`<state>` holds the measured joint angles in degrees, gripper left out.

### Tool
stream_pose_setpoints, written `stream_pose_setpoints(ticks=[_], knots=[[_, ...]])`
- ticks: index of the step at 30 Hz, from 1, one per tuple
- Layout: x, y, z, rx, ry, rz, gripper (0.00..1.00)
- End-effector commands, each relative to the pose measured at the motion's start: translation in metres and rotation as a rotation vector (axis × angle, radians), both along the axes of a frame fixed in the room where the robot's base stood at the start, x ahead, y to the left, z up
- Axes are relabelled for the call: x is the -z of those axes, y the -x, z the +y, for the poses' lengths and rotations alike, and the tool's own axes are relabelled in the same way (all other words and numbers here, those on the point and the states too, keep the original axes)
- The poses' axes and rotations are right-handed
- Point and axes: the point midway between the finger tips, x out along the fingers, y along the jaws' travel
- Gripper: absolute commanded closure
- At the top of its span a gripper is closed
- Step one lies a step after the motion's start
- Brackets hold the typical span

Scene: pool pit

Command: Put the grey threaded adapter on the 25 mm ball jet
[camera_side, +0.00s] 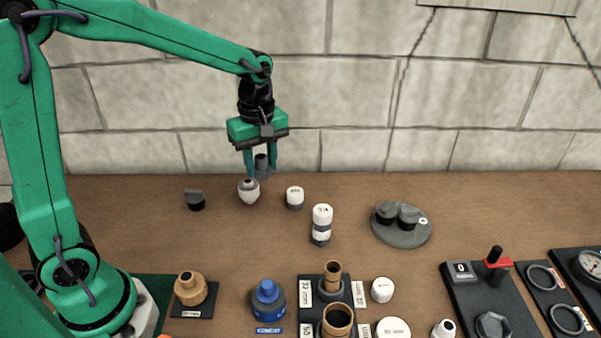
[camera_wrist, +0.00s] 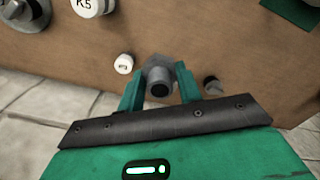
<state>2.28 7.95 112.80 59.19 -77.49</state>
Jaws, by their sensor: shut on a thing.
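My gripper (camera_side: 262,170) hangs above the far left part of the brown bench, with its fingers shut on the grey threaded adapter (camera_side: 262,165). In the wrist view the adapter (camera_wrist: 158,72) sits between the green fingers, its dark round opening facing the camera. A pale rounded fitting (camera_side: 249,194) with a dark opening stands on the bench just below and left of the adapter; a small gap cannot be ruled in or out. A tan ball-shaped fitting (camera_side: 190,289) stands on a dark labelled plate at the front left. I cannot read which one is the 25 mm ball jet.
A dark-based knob (camera_side: 195,199) and a small white cap (camera_side: 295,196) flank the gripper. A white-and-grey jar (camera_side: 322,224), a grey disc (camera_side: 405,238), a blue bottle (camera_side: 268,300) and tan pipe stubs (camera_side: 333,275) stand nearer. The stone wall is behind.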

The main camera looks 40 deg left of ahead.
Motion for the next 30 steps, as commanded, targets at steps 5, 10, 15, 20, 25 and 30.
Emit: stream_pose_setpoints(ticks=[5,10,15,20,25,30], knots=[[0.002,-0.001,0.003,0.000,0.000,0.001,0.88],[0.011,-0.006,0.018,-0.002,0.000,0.002,0.88],[0.027,-0.014,0.042,-0.003,0.000,0.002,0.88],[0.043,-0.022,0.067,-0.002,0.000,0.002,0.88],[0.059,-0.030,0.092,-0.002,0.000,0.002,0.88],[0.068,-0.036,0.107,0.001,0.000,0.001,0.88]])
